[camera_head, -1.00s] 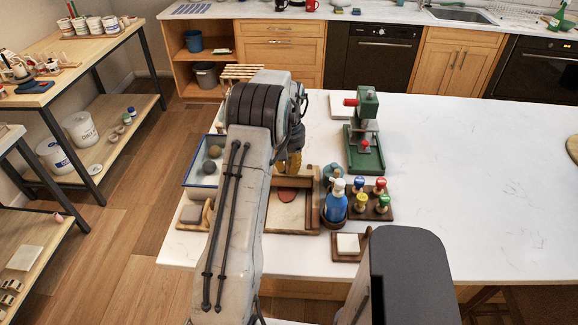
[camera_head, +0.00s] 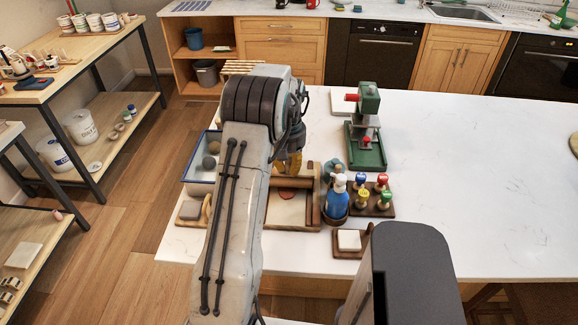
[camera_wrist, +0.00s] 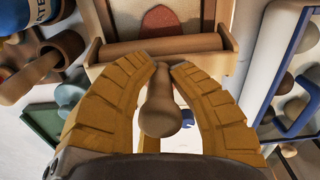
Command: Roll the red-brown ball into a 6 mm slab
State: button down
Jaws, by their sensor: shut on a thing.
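My gripper (camera_wrist: 165,66) has yellow fingers closed around a wooden handle (camera_wrist: 162,108). This handle stands out toward the wrist camera from a wooden roller (camera_wrist: 160,48). The roller lies across a wooden frame with a pale bed. The red-brown clay (camera_wrist: 172,20) is a flattened, rounded patch on that bed, just beyond the roller. In the head view the clay (camera_head: 286,194) shows in the wooden frame (camera_head: 290,229), with my gripper (camera_head: 292,165) over the frame's far side. My arm hides part of the frame's left side. The clay's thickness cannot be read.
A blue-rimmed tray (camera_head: 190,178) with grey balls stands left of my arm. A blue bottle (camera_head: 337,200) and a rack of coloured-topped tools (camera_head: 376,210) stand close right of the frame. A green press (camera_head: 366,155) is behind them. The counter farther right is clear.

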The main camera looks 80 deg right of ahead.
jog(key=shift+a+f, duration=0.15)
jog(key=shift+f, duration=0.05)
jog(key=shift+a+b, duration=0.7)
jog(key=shift+a, duration=0.2)
jog(key=shift+s+a, duration=0.1)
jog(key=shift+a, duration=0.15)
jog(key=shift+d, duration=0.15)
jog(key=shift+d+p, duration=0.55)
jog(key=shift+d, duration=0.25)
